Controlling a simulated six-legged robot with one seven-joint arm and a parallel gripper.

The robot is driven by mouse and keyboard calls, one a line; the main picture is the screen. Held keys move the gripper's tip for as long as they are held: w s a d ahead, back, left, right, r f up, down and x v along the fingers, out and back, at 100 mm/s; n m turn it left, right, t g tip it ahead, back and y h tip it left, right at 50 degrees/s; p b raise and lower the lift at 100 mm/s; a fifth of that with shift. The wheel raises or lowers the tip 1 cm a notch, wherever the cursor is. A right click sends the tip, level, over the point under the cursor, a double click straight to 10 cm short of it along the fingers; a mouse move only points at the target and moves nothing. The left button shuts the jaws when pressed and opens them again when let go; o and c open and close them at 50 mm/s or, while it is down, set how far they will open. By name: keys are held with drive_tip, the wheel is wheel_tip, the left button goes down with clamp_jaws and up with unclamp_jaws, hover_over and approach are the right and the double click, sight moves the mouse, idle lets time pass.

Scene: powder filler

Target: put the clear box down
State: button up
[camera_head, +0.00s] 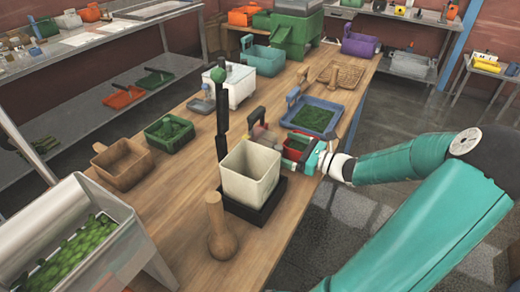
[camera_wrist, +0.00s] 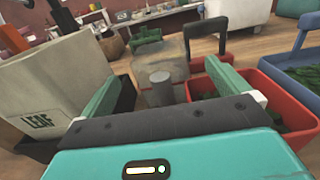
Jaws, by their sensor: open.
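The clear box (camera_head: 264,136) stands on the wooden table, just behind the white bin in the head view. In the wrist view the clear box (camera_wrist: 160,64) is see-through and sits ahead of my gripper, with a grey cylinder (camera_wrist: 160,90) showing in front of it. My gripper (camera_wrist: 168,85) is open, its green fingers spread wide on either side of the cylinder. In the head view my gripper (camera_head: 308,158) is low over the table's right edge, beside a red container. I cannot tell whether the fingers touch the box.
A red container (camera_wrist: 292,112) with leaves is close on the right. A blue tray (camera_head: 335,108) lies behind. Bare table (camera_head: 170,215) shows at front left.

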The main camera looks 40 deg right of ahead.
sight(268, 140)
drive_tip(key=x, duration=0.6)
drive_tip(key=shift+w+a+r, duration=0.15)
drive_tip(key=shift+w+a, duration=0.05)
drive_tip(key=shift+w, duration=0.15)
drive_tip(key=shift+c, duration=0.2)
drive_tip(key=c, duration=1)
drive_tip(key=shift+r, duration=0.15)
